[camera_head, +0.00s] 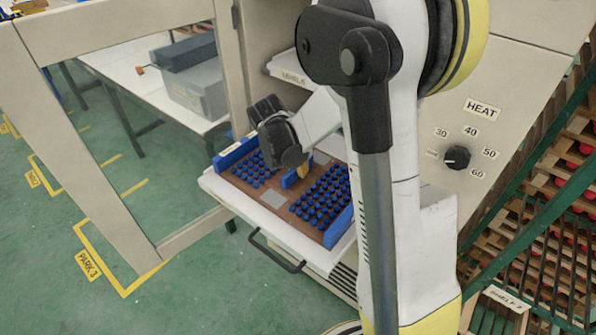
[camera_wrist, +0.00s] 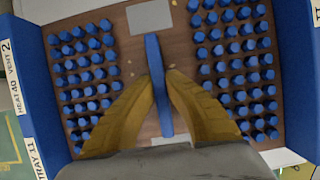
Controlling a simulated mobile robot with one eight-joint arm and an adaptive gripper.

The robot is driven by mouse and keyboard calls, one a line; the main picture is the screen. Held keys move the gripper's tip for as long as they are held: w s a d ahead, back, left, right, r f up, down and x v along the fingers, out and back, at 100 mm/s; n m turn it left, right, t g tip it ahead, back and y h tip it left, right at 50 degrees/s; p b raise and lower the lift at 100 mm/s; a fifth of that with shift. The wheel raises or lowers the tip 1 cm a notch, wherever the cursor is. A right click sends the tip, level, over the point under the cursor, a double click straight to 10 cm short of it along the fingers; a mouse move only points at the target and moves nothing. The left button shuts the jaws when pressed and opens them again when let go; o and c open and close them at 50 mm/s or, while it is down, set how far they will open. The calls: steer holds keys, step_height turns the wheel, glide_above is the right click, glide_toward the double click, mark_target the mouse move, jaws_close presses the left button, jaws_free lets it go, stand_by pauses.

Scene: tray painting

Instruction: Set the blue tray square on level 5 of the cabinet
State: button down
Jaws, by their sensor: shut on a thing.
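The blue tray (camera_head: 340,228) has blue end walls, a brown floor with rows of blue pegs and a blue middle bar. In the wrist view the tray (camera_wrist: 303,60) fills the picture, with a label reading TRAY 11 on its left wall. My gripper (camera_wrist: 160,74) is shut on the middle bar, one yellow finger on each side. In the head view my gripper (camera_head: 303,174) is partly hidden by its own dark body. The tray is over a pulled-out white shelf (camera_head: 257,214) of the cabinet (camera_head: 510,75), its edges roughly parallel to the shelf's. I cannot tell whether it touches the shelf.
Another labelled shelf (camera_head: 287,73) is higher inside the cabinet; its number is unclear. The open cabinet door frame (camera_head: 88,150) stands at left. A white table (camera_head: 140,75) with a grey box (camera_head: 197,90) is behind it. A rack (camera_head: 545,225) stands at right.

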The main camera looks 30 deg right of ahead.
steer(key=c, duration=1.6)
jaws_free()
steer(key=shift+r, duration=0.2)
steer(key=p+v, duration=0.4)
steer(key=v, duration=0.7)
steer(key=shift+r, duration=0.2)
steer(key=s+a+r+m+t+y, duration=0.2)
steer(key=s+a+r+m+t, duration=0.1)
steer(key=s+m, duration=0.5)
steer(key=s+a+r+m+t+y, duration=0.2)
steer(key=s+a+r+m, duration=0.3)
steer(key=m, duration=0.8)
steer(key=s+a, duration=0.3)
steer(key=shift+s+a+m+t, duration=0.2)
steer(key=shift+s+m+t, duration=0.1)
steer(key=shift+m+t, duration=0.1)
